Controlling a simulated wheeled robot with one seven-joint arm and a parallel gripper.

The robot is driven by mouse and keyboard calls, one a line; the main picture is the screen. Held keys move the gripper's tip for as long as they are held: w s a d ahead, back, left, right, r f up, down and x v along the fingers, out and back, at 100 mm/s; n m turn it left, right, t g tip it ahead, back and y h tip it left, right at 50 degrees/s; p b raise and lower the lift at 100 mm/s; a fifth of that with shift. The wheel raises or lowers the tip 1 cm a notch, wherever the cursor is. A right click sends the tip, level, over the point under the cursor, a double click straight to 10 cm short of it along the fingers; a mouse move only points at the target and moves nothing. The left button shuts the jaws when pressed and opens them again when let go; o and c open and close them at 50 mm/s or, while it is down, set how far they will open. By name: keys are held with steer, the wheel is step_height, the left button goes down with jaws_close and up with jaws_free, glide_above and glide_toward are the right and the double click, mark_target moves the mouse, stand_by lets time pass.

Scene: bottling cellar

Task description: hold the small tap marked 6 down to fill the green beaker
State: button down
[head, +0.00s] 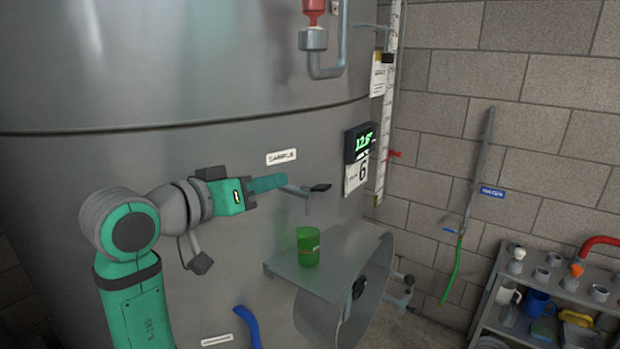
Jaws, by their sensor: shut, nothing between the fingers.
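The small tap (302,190) sticks out of the tank wall, with a dark lever (320,188) at its outer end and a thin spout pointing down. A white card with a 6 (357,176) hangs to its right, under the display. The green beaker (308,246) stands upright on a metal shelf (285,265), below the spout. Whether it holds liquid, I cannot tell. My gripper (284,181) is shut and empty, its teal fingers level with the tap and just left of it. I cannot tell whether the fingertips touch the tap.
A lit display (361,142) and a sample label (281,157) are on the tank (190,70). A round hatch (372,280) bulges right of the shelf. A blue hose (247,325) hangs low. A cluttered rack (490,300) stands at the lower right.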

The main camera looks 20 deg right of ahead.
steer(key=shift+m+g+y, duration=0.3)
steer(key=shift+m+g, duration=0.3)
steer(key=r, duration=0.1)
steer(key=s+r, duration=0.1)
steer(key=r, duration=0.2)
steer(key=shift+s+d, duration=0.1)
steer(key=shift+s, duration=0.3)
glide_above(314, 187)
steer(key=s+a, duration=0.1)
steer(key=a, duration=0.1)
step_height(314, 187, down, 2)
steer(key=f, duration=0.1)
steer(key=shift+s+d+f, duration=0.15)
steer(key=shift+f, duration=0.4)
steer(key=shift+s+d+f, duration=0.2)
steer(key=shift+f, duration=0.4)
steer(key=shift+s+d+f, duration=0.15)
steer(key=shift+f, duration=0.4)
steer(key=shift+d, duration=0.1)
